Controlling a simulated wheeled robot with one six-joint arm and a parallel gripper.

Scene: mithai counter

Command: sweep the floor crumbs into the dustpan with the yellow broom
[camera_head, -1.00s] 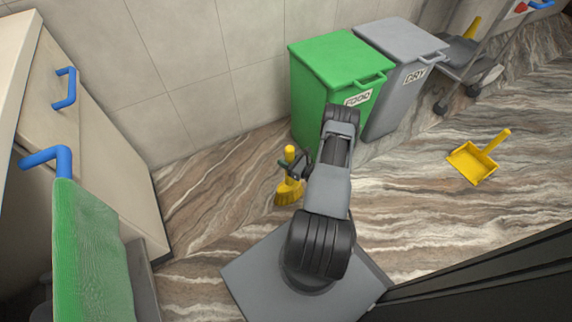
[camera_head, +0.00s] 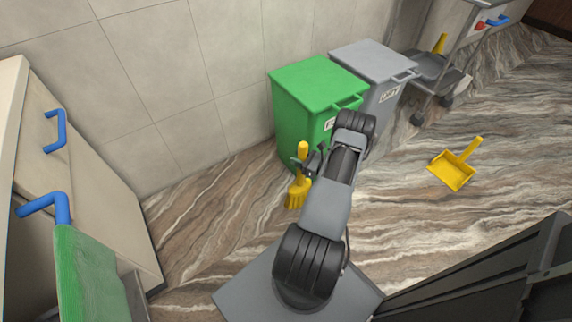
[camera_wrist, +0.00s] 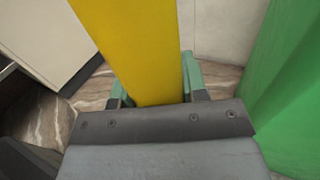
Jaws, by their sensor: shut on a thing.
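The yellow broom (camera_head: 297,194) is in my gripper (camera_head: 314,162), held by its handle, in front of the green bin. It stands near upright, its bristles at or just above the floor; I cannot tell if they touch. In the wrist view the yellow handle (camera_wrist: 135,45) passes between the green fingers of my gripper (camera_wrist: 155,90). The yellow dustpan (camera_head: 452,172) lies on the floor at the right, apart from the broom, its handle pointing up and right. I cannot make out any crumbs on the streaked floor.
A green bin (camera_head: 312,92) and a grey bin (camera_head: 378,68) stand against the wall behind the broom. A grey trolley (camera_head: 436,72) is at the back right. A cabinet (camera_head: 85,185) with blue handles and a green cloth (camera_head: 95,275) is at the left. Floor around the dustpan is clear.

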